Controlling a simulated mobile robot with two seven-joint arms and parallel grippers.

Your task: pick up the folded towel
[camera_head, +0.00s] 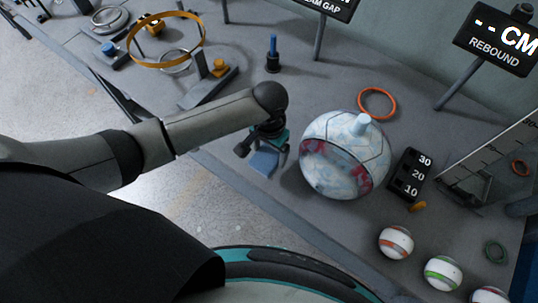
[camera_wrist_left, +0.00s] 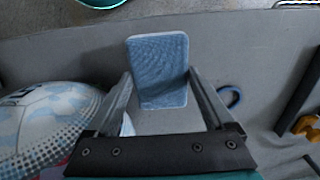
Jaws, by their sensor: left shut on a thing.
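The folded towel is a small blue textured rectangle. In the head view the towel (camera_head: 264,163) shows at the table's near edge, just below my left gripper (camera_head: 263,148) and left of the big ball. In the left wrist view the towel (camera_wrist_left: 158,68) stands between the two fingers of my left gripper (camera_wrist_left: 160,85), which is shut on it. The gripper hides part of the towel in the head view. My right gripper is in neither view.
A large white and blue ball (camera_head: 345,155) sits close to the right of my left gripper. A number block (camera_head: 409,175), several striped balls (camera_head: 396,242) and an orange ring (camera_head: 377,103) lie farther right. A blue peg (camera_head: 273,54) stands behind. A golden hoop (camera_head: 165,41) is at the back left.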

